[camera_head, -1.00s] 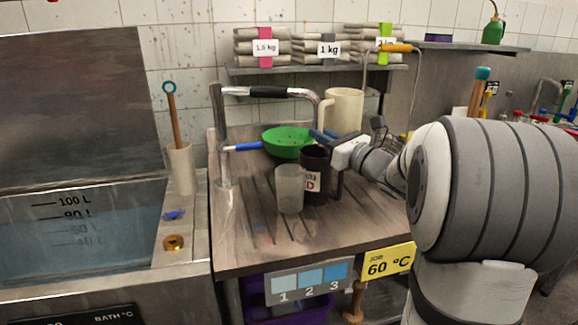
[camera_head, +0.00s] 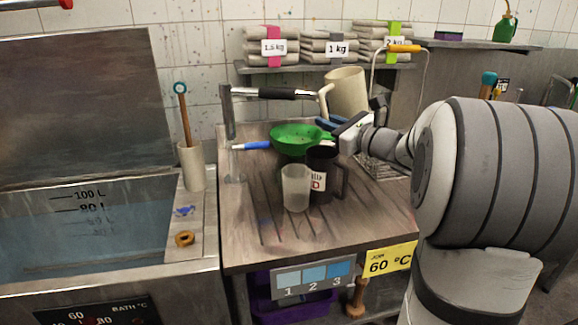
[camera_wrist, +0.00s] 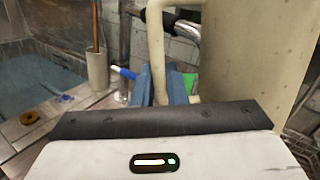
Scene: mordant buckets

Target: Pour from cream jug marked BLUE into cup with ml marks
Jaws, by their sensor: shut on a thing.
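In the wrist view the blue fingers (camera_wrist: 166,88) close around the cream handle, and the jug body (camera_wrist: 250,55) fills the right side. No BLUE mark is visible on it. A translucent cup (camera_head: 295,187) stands upright at the front of the bench, apart from the jug; its ml marks cannot be made out.
A black mug (camera_head: 323,182) with a partly hidden label stands right beside the cup. A green bowl-like piece (camera_head: 294,139) and a metal rail (camera_head: 265,93) are behind them. The water bath (camera_head: 80,232) is at left. The bench's front left is clear.

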